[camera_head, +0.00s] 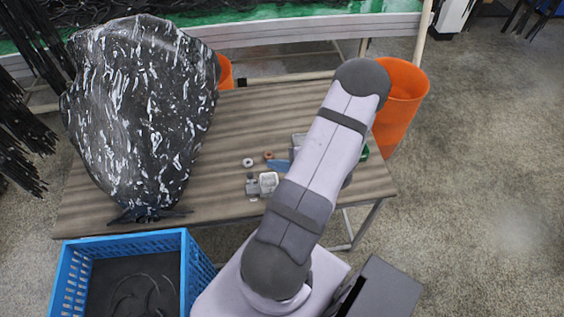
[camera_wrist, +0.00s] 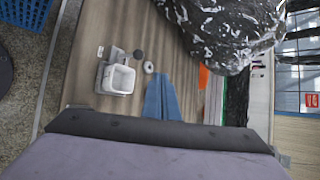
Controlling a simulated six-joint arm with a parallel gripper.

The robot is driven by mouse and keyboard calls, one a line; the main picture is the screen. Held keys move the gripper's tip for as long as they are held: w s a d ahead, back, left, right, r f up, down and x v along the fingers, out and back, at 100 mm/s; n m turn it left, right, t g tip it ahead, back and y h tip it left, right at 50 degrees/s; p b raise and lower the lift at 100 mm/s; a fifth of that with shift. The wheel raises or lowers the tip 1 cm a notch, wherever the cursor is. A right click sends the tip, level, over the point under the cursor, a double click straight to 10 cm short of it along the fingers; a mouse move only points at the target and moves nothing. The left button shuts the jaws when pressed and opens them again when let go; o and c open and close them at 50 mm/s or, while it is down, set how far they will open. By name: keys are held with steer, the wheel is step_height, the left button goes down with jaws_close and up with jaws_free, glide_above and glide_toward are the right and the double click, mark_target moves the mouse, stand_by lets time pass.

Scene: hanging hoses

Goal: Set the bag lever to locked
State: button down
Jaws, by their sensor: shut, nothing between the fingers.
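The bag (camera_head: 140,110) is large, glossy black with white streaks, and stands on the left of the table. In the wrist view the bag (camera_wrist: 220,30) fills the top middle. Thin dark bars (camera_head: 150,214) stick out at its foot; I cannot tell whether they are the lever or how it is set. My gripper (camera_head: 272,165) has blue fingers, shut and empty, over the middle of the table, right of the bag and apart from it. The fingers (camera_wrist: 158,77) also show in the wrist view. My arm hides part of the table.
A blue crate (camera_head: 190,265) stands at front left. An orange bin (camera_head: 400,95) stands at the right. Black hoses (camera_head: 20,130) hang at far left.

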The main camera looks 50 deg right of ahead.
steer(key=shift+s+d+r, duration=0.15)
steer(key=shift+s+r, duration=0.45)
steer(key=shift+r, duration=0.1)
steer(key=shift+s+d+r, duration=0.1)
steer(key=shift+s+r, duration=0.5)
steer(key=shift+r, duration=0.1)
steer(key=shift+f, duration=0.1)
